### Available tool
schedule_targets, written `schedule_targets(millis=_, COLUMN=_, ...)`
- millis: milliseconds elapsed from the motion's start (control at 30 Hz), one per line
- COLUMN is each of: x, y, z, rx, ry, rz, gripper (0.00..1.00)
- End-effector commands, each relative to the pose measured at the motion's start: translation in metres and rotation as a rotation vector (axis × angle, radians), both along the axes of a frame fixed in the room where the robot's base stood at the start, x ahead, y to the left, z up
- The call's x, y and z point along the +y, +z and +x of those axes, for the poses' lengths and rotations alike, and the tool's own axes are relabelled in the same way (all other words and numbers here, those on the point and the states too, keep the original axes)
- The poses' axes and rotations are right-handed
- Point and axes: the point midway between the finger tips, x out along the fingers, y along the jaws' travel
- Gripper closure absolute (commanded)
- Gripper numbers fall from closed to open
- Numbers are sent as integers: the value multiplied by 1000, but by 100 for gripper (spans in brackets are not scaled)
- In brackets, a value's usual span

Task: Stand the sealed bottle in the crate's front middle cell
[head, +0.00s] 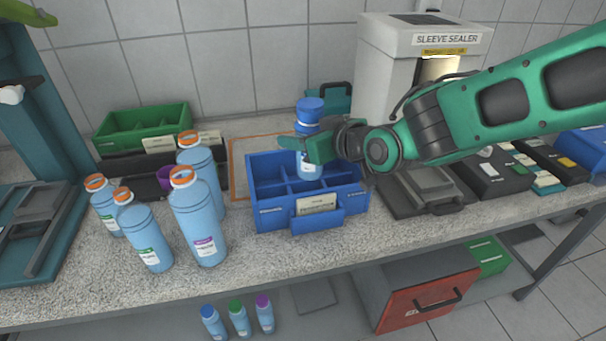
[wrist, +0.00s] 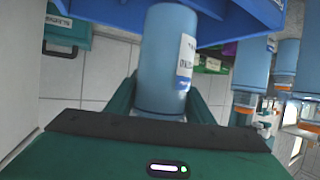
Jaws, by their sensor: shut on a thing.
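The sealed bottle (head: 309,165) is light blue with a blue cap (head: 310,105) and a white label. My gripper (head: 316,149) is shut on it, and it looks upright. In the head view the bottle's lower part overlaps the middle of the blue crate (head: 330,222); I cannot tell how deep it sits or exactly which cell its base is over. In the wrist view the bottle (wrist: 165,70) is between my fingers (wrist: 160,105), and the crate (wrist: 225,15) shows at the top edge. The crate has dividers and a label holder on its front.
Several orange-capped bottles (head: 200,220) stand left of the crate. A green bin (head: 145,125) is behind them. The sleeve sealer (head: 400,55) stands behind on the right, and a grey flat device (head: 425,185) lies right of the crate. Small bottles (head: 238,318) stand below the counter.

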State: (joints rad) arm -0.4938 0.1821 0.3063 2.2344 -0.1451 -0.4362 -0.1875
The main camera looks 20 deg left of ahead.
Motion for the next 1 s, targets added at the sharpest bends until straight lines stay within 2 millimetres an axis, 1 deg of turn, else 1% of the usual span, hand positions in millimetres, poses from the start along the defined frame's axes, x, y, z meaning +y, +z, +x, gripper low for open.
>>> schedule_targets(millis=33, x=0, y=-14, z=-1, rx=4, ry=1, rz=-2, gripper=84)
schedule_targets(millis=100, x=1, y=-29, z=-1, rx=4, ry=1, rz=-2, gripper=84)
schedule_targets(millis=200, x=1, y=-46, z=-1, rx=2, ry=2, rz=-1, gripper=84)
schedule_targets(millis=300, x=1, y=-57, z=-1, rx=0, ry=2, rz=-1, gripper=84)
schedule_targets(millis=500, x=1, y=-67, z=-1, rx=0, ry=1, rz=1, gripper=84)
schedule_targets(millis=567, x=1, y=-73, z=-1, rx=1, ry=2, rz=0, gripper=84)
schedule_targets(millis=700, x=1, y=-92, z=-1, rx=1, ry=2, rz=0, gripper=84)
schedule_targets(millis=800, x=1, y=-101, z=-1, rx=0, ry=2, rz=1, gripper=84)
schedule_targets(millis=1000, x=1, y=-101, z=0, rx=-2, ry=1, rz=2, gripper=84)
